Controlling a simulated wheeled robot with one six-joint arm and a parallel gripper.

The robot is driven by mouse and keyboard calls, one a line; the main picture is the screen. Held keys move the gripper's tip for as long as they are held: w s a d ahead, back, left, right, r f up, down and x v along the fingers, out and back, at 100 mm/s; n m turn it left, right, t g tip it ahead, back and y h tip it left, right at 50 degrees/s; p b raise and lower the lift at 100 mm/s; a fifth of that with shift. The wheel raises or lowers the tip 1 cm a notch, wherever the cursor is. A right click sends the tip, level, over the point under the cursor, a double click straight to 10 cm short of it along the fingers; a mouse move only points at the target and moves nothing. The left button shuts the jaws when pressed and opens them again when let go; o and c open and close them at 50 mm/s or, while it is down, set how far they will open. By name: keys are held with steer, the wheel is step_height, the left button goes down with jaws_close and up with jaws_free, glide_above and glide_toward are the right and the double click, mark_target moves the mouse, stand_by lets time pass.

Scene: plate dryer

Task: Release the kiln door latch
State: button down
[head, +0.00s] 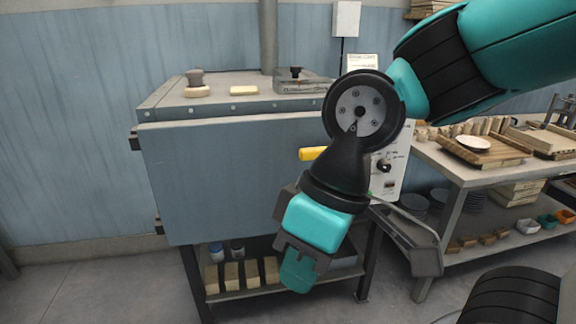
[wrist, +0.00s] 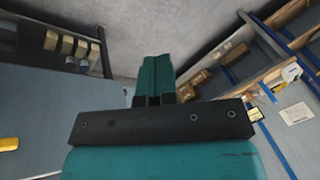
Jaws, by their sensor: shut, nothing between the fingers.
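The kiln (head: 215,180) is a grey-blue box on a dark stand, its broad front face closed. A yellow handle (head: 312,153), likely the latch, sticks out near the right edge of the face, partly hidden behind my arm. A yellow piece also shows at the left edge of the wrist view (wrist: 8,144). My gripper (head: 298,275) points down in front of the kiln's lower right, below the yellow handle and apart from it. In the wrist view its fingers (wrist: 154,75) are together with nothing between them.
A control box with a knob (head: 384,165) is on the kiln's right. A shelf under the kiln holds pale blocks (head: 231,275) and jars (head: 216,251). A workbench (head: 455,170) with a plate (head: 473,143) stands at right. Floor at front left is clear.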

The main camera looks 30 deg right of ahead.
steer(key=shift+w+d, duration=0.15)
steer(key=shift+w, duration=0.3)
